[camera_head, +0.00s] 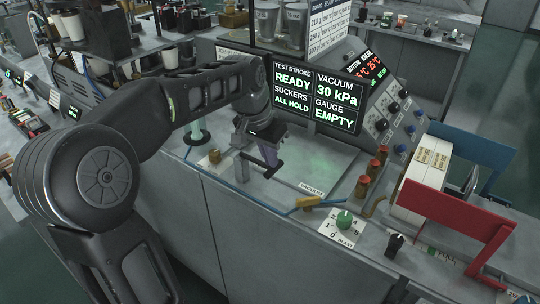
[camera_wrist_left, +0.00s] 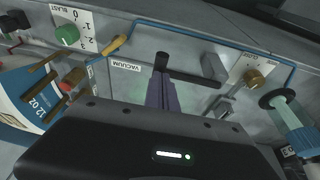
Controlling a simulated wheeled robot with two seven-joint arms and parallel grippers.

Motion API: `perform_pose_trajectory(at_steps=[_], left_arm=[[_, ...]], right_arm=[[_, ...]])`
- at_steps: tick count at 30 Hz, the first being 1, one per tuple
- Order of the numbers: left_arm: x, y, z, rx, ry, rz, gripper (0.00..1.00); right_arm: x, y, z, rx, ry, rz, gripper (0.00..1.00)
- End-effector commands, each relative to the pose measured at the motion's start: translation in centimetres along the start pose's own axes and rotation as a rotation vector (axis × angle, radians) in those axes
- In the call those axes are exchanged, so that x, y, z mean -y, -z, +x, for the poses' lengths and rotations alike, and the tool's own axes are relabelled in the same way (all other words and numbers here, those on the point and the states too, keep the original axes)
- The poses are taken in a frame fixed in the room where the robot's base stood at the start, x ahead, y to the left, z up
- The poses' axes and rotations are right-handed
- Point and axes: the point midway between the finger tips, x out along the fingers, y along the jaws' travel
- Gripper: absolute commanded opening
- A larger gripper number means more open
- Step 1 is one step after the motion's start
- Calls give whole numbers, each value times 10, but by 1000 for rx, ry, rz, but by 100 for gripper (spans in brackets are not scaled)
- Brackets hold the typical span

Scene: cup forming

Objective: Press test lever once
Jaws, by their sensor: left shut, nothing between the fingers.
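My left gripper (camera_head: 268,157) is shut and empty, its purple fingers pointing down over the front of the grey machine. In the left wrist view the closed fingers (camera_wrist_left: 162,95) end close to a dark bar with a black knob (camera_wrist_left: 161,62), which looks like the test lever. I cannot tell whether they touch. In the head view the dark lever (camera_head: 254,164) is partly hidden by the gripper. The display (camera_head: 318,92) reads test stroke READY, suckers ALL HOLD, vacuum 30 kPa and gauge EMPTY. My right gripper is not in view.
An orange-handled valve (camera_head: 306,202) and a green blast knob (camera_head: 344,219) sit to the right along the front edge. Red-topped brass posts (camera_head: 372,175) and a red bracket (camera_head: 455,212) stand farther right. A brass knob (camera_head: 214,156) is to the left.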

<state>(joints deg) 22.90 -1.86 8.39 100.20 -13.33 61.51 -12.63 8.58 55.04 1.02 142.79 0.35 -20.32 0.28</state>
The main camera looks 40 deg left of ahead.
Motion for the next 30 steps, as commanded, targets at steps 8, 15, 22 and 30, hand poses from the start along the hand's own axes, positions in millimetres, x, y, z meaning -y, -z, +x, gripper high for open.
perform_pose_trajectory(at_steps=[8, 15, 22, 30], left_arm=[[-8, -9, 34, 2, 198, 66, 0], [-7, -14, 49, 4, 205, 61, 0], [-6, -15, 49, 10, 203, 60, 0], [-7, -12, 40, 12, 202, 60, 0]], right_arm=[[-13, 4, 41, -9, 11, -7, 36], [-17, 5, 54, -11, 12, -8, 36], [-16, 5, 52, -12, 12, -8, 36], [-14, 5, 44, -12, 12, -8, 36]])
